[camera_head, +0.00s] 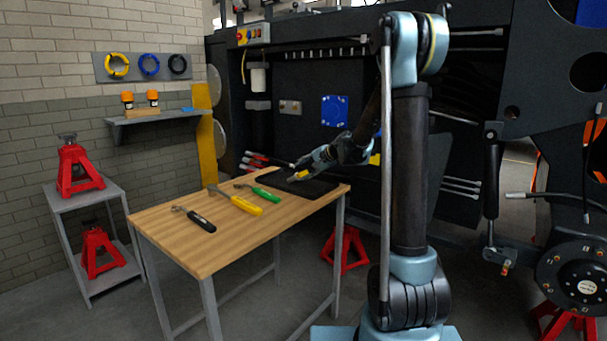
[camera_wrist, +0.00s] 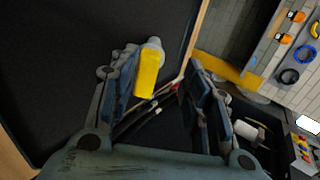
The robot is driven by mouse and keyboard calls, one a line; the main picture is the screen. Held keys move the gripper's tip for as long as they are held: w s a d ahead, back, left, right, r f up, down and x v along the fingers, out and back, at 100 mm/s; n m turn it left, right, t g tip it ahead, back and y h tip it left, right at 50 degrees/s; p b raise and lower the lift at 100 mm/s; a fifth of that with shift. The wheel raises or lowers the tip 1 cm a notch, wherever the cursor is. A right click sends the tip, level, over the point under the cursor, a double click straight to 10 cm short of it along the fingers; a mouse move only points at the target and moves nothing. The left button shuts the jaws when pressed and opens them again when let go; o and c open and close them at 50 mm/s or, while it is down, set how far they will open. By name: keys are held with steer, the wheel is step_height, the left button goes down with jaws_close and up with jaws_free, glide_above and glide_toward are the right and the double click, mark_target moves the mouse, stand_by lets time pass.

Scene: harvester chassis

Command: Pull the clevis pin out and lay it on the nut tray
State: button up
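The nut tray is a flat black tray (camera_head: 318,188) at the far right end of the wooden table; its dark surface fills much of the wrist view (camera_wrist: 60,60). The clevis pin, a yellow piece with a grey rounded end, shows in the wrist view (camera_wrist: 147,74) over the tray, close beside the left finger. A small yellow patch in the head view (camera_head: 303,175) appears to be it. My gripper (camera_head: 299,172) is low over the tray. In the wrist view my gripper's fingers (camera_wrist: 165,72) stand apart. I cannot tell whether the pin touches the left finger.
Wrenches with black (camera_head: 201,221), yellow (camera_head: 246,206) and green (camera_head: 267,194) handles lie on the wooden table (camera_head: 195,248), left of the tray. The dark harvester chassis (camera_head: 300,85) stands behind. A red jack stand (camera_head: 345,250) is beside the table.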

steer(key=v, duration=1)
steer(key=shift+s+d, duration=0.2)
steer(key=shift+r, duration=0.15)
